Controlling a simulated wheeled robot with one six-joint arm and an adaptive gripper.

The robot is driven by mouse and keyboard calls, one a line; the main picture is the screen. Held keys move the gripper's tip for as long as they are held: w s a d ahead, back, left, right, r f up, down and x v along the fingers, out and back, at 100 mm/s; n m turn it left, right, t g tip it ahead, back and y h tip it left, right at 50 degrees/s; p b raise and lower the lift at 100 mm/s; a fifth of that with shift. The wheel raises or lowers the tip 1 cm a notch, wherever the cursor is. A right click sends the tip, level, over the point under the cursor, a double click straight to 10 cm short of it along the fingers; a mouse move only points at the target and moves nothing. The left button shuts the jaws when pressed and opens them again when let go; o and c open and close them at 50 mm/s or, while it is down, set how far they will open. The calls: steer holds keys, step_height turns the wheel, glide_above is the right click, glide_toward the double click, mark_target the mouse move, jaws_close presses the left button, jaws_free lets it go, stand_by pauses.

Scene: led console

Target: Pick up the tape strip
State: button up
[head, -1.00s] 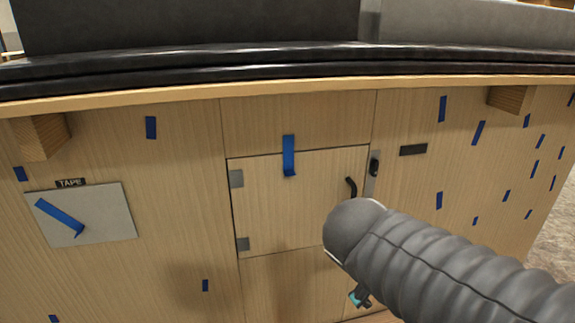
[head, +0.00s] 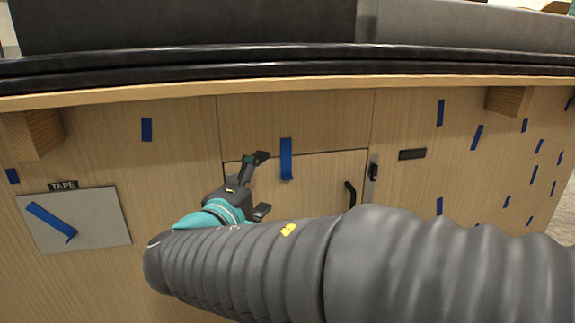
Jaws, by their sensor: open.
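A blue tape strip (head: 286,160) hangs upright across the top edge of a small wooden door (head: 320,185), its lower end standing slightly off the surface. Another blue strip (head: 50,221) lies slanted on a grey plate (head: 105,215) under a label reading TAPE (head: 63,186), at the left. My gripper (head: 262,184) is open and empty, just left of the hanging strip and apart from it in the picture. How far it is from the door I cannot tell. My arm covers the lower part of the door.
Several other blue strips, such as one at upper left (head: 146,130), dot the wooden panel. A black door handle (head: 350,194) and a latch (head: 373,172) are right of the hanging strip. A black-edged counter (head: 300,62) overhangs above, with wooden blocks (head: 508,101) under it.

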mark_target(290, 158)
steer(key=x, duration=1)
steer(key=shift+w+d+r+p, duration=0.1)
steer(key=shift+w+d+p, duration=0.1)
steer(key=shift+p, duration=0.15)
steer(key=c, duration=0.4)
